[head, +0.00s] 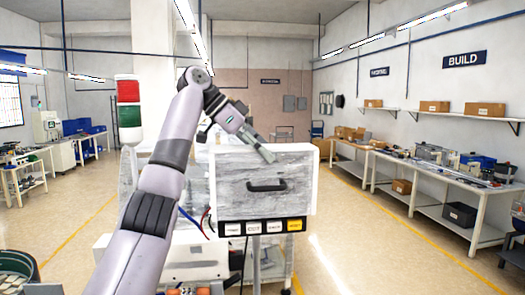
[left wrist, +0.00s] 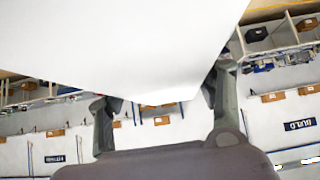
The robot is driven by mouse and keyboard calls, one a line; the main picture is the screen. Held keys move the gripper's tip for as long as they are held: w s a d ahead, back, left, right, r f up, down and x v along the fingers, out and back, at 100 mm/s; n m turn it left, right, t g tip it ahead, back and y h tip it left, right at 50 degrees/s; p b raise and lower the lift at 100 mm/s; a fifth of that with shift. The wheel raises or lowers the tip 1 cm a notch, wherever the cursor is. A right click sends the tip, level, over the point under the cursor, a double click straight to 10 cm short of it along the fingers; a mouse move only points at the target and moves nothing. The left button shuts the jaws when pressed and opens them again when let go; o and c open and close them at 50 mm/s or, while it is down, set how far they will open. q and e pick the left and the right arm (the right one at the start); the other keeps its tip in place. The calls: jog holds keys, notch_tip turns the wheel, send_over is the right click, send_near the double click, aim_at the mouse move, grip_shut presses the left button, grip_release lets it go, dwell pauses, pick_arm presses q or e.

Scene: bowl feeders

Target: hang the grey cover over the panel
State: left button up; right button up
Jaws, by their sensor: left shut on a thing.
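A grey, streaky cover (head: 232,190) with a black handle (head: 267,186) stands upright in front of the panel, whose row of labelled buttons (head: 262,227) shows below its lower edge. My left gripper (head: 266,153) is at the cover's top edge, shut on it. In the left wrist view a large pale sheet (left wrist: 130,45), seemingly the cover, fills the upper part between the fingers of my left gripper (left wrist: 160,98). The panel's face behind the cover is hidden. I cannot tell whether the cover rests on the panel. My right gripper is not in view.
A red and green signal light (head: 129,103) stands left of my arm. A long workbench (head: 440,181) with parts and boxes runs along the right wall. Blue and red cables (head: 194,222) hang left of the panel. Open floor (head: 365,240) lies to the right.

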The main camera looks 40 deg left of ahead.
pick_arm(q)
jog(key=o, duration=2)
jog(key=shift+c, duration=0.2)
jog(key=shift+v, duration=3.75)
